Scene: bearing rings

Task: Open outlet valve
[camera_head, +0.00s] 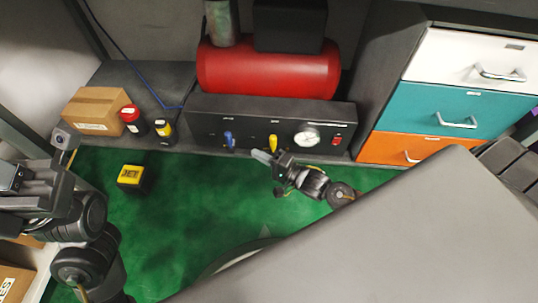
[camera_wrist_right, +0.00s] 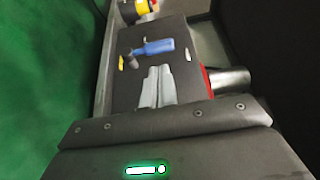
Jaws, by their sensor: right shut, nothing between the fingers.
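A dark control panel (camera_head: 185,125) stands in front of a red tank and carries two valve handles. The blue handle (camera_head: 228,139) is left of the yellow handle (camera_head: 273,143); both look upright. Which one is the outlet valve I cannot read. My right gripper (camera_head: 262,156) is just below and left of the yellow handle, its fingers shut and empty. In the right wrist view the shut fingers (camera_wrist_right: 157,78) point toward the panel, and the blue handle (camera_wrist_right: 153,48) lies just beyond their tips. My left gripper (camera_head: 18,178) is at the left edge; its finger gap is unclear.
The panel also has a round gauge (camera_head: 306,138) and a red switch (camera_head: 337,141). The red tank (camera_head: 265,72) is behind. A cardboard box (camera_head: 95,110), two small containers and a yellow-black block (camera_head: 131,177) are left. Drawers (camera_head: 455,110) stand right. Green mat (camera_head: 190,215) is mostly clear.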

